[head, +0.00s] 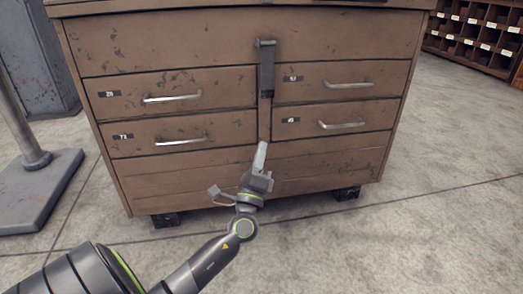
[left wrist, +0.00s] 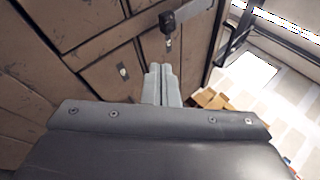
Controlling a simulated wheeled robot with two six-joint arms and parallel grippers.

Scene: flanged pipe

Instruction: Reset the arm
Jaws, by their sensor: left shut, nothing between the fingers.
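My left arm comes in from the lower left in the head view. Its gripper (head: 261,156) points up in front of the lower middle of a brown drawer cabinet (head: 240,183). The two fingers are together and hold nothing; they also show closed in the left wrist view (left wrist: 162,84). I cannot tell whether the fingertips touch the cabinet. My right gripper is not in view.
The cabinet has drawers with metal handles (head: 173,98) and a dark latch (head: 266,66) on its middle post, above the gripper. A grey post on a base (head: 35,190) stands at left. Shelving (head: 480,35) is at the back right. Floor at right is clear.

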